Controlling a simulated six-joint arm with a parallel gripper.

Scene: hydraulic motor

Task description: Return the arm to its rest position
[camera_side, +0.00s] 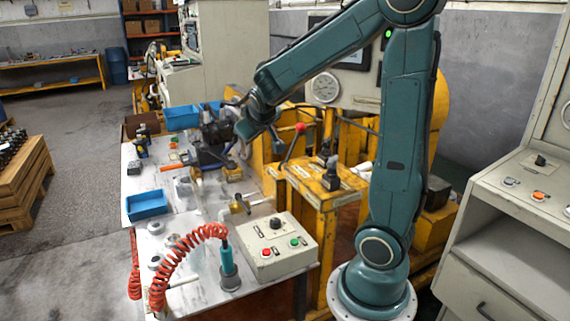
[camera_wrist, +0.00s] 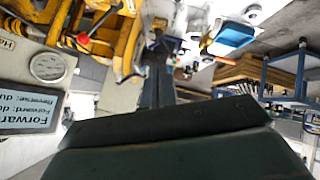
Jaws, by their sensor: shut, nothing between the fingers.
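My teal arm reaches up and over to the left in the side view. Its wrist end hangs above the work table (camera_side: 190,250), beside the dark hydraulic motor assembly (camera_side: 214,132). My gripper (camera_side: 236,100) is small there against the dark parts behind it; it is shut and empty. Whether it touches the assembly cannot be told. The wrist view is tilted over and largely filled by a dark and teal body of my arm along the bottom.
Blue bins (camera_side: 147,205), a control box (camera_side: 272,246) and a teal tool with a red coiled hose (camera_side: 227,262) are on the table. A yellow stand (camera_side: 325,200) with a red-knobbed lever (camera_side: 295,140) is close to my arm. A pressure gauge (camera_wrist: 47,66) is in the wrist view.

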